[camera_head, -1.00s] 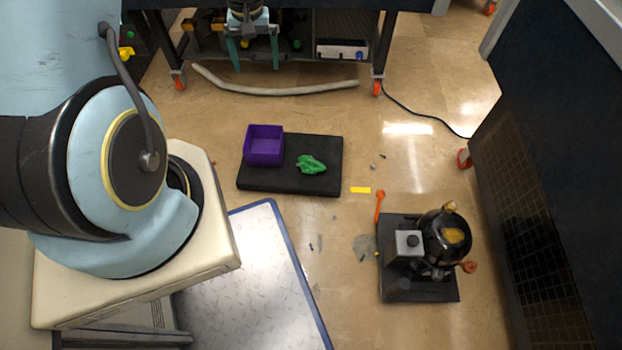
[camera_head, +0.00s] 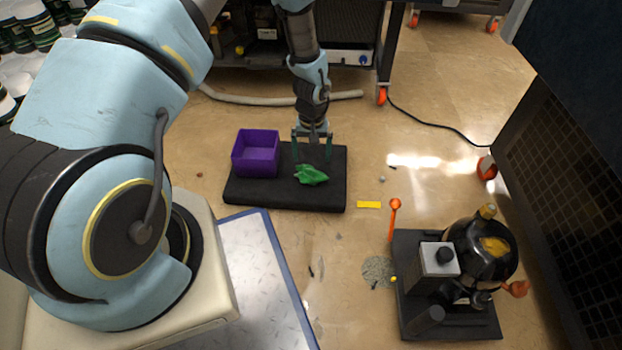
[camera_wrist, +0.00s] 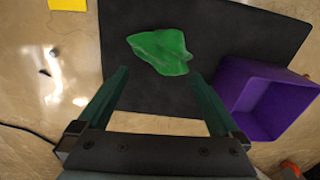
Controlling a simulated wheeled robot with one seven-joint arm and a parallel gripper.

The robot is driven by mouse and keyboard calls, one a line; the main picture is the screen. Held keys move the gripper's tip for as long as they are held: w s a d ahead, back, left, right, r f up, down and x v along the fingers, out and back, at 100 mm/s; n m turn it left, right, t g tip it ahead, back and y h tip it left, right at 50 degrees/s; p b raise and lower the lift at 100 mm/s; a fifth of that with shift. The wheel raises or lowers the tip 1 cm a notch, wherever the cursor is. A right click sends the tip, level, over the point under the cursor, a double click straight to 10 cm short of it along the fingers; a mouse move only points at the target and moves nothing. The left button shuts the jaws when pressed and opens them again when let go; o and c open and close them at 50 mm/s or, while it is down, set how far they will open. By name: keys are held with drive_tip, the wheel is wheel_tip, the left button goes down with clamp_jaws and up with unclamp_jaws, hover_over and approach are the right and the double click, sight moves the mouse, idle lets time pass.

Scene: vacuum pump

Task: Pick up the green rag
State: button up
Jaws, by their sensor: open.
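The green rag (camera_head: 311,174) lies crumpled on the black mat (camera_head: 275,193), to the right of the purple bin. In the wrist view the rag (camera_wrist: 160,50) sits just beyond and between the fingertips. My gripper (camera_head: 312,158) is open and empty, pointing down above the mat at the rag's far side. Its two green fingers also show in the wrist view (camera_wrist: 160,73), spread wide on either side. I cannot tell the exact height of the fingertips above the mat.
The open purple bin (camera_head: 256,153) stands on the mat's left part, near my gripper. A yellow strip (camera_head: 369,204) lies on the floor. A pale hose (camera_head: 235,98) runs behind.

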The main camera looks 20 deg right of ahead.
sight(311, 168)
wheel_tip(311, 168, down, 7)
drive_tip(key=b, duration=0.4)
drive_tip(key=shift+w+f, duration=0.1)
drive_tip(key=c, duration=1)
